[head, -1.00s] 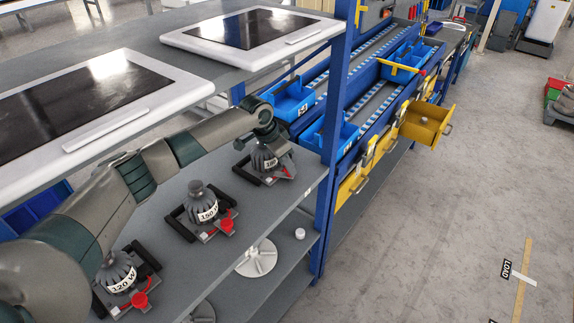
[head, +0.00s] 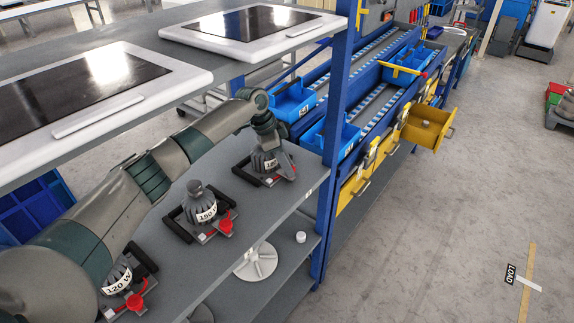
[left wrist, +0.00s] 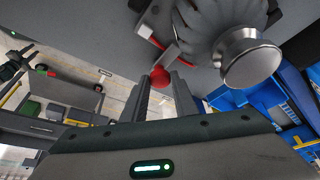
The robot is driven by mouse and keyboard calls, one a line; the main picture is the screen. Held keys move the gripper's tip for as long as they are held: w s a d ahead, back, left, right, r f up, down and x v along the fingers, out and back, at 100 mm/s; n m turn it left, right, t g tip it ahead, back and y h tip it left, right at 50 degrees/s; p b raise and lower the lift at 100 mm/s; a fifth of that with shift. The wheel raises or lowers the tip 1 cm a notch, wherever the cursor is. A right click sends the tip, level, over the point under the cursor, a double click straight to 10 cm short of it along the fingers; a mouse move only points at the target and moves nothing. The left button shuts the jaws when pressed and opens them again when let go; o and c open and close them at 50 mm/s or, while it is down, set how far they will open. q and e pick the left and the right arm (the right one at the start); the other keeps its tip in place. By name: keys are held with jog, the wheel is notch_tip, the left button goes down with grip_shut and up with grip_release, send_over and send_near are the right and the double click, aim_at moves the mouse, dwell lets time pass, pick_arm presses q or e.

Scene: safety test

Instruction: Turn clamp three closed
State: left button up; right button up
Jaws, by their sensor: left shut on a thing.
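Three dark ribbed parts stand in clamps on the grey shelf. They are marked 120 W (head: 117,280), 150 W (head: 205,208) and, farthest back, 180 W (head: 265,161). My left gripper (head: 283,150) is at the 180 W clamp; its fingers are mostly hidden in the head view. In the left wrist view my left gripper (left wrist: 165,85) has its fingertips at a red knob (left wrist: 160,76) beside the ribbed part (left wrist: 215,30), and it is shut on that knob. The red handles at 150 W (head: 226,222) and 120 W (head: 136,300) show clearly.
A blue post (head: 335,150) stands just right of the 180 W clamp. White-framed panels (head: 245,30) lie on the upper shelf above my arm. A yellow drawer (head: 428,127) stands open at right. A dark pronged shape (left wrist: 18,62), perhaps my right gripper, shows in the wrist view.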

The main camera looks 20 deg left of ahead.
pick_arm(q)
jog(key=o, duration=1)
jog(key=shift+r, duration=0.15)
jog(key=shift+s+a+r+b, duration=0.1)
jog(key=shift+a+r+b, duration=0.25)
jog(key=shift+r, duration=0.2)
jog(key=b+v, duration=0.3)
jog(key=v, duration=0.7)
jog(key=shift+s+r, duration=0.1)
jog(key=shift+r, duration=0.15)
